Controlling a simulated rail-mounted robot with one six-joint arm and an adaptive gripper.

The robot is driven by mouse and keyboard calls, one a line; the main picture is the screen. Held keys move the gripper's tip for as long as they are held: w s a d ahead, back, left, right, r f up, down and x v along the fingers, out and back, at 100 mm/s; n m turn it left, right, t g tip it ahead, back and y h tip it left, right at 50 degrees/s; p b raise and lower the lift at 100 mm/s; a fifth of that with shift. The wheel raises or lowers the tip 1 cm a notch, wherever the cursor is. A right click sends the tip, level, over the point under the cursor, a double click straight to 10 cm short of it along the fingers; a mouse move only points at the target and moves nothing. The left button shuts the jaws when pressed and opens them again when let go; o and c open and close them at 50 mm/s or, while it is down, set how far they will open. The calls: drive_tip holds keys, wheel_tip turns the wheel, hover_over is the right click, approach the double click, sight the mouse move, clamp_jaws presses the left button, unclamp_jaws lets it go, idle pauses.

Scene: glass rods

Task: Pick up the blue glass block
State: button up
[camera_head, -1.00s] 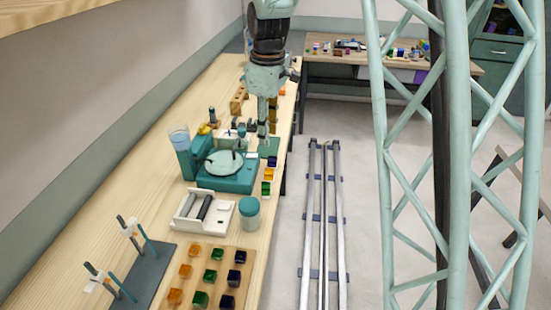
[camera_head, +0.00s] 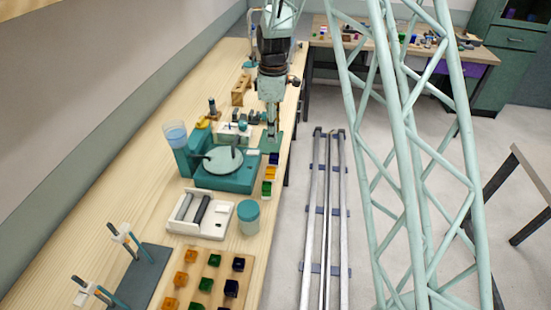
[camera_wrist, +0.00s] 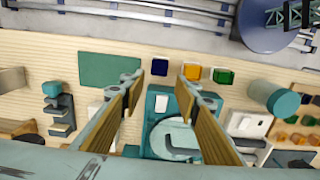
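A small dark blue glass block (camera_head: 273,158) sits near the right edge of the long wooden bench, at the far end of a short row with an orange block (camera_head: 270,173) and a green block (camera_head: 267,188). My gripper (camera_head: 271,137) points down just beyond the blue block in the head view. In the wrist view my gripper (camera_wrist: 160,84) is open and empty, its two fingers spread. The blue block (camera_wrist: 160,67) shows between the fingertips there, apart from them, with the orange block (camera_wrist: 192,72) by the right fingertip and the green block (camera_wrist: 223,76) farther right.
A teal machine with a round plate (camera_head: 222,160) stands left of the row. A teal-lidded jar (camera_head: 248,217) and white tray (camera_head: 182,224) are nearer. A wooden board (camera_head: 247,287) holds several coloured blocks, some dark blue. A bare green mat (camera_wrist: 108,69) lies left of the blue block.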

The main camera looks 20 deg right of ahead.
sight(274, 155)
idle(0.3)
drive_tip(key=shift+f, duration=4.3)
drive_tip(key=shift+d+f+b, duration=0.1)
drive_tip(key=shift+f+b, duration=0.25)
drive_tip(key=shift+f, duration=2.25)
drive_tip(key=shift+c, duration=0.7)
drive_tip(key=c, duration=0.6)
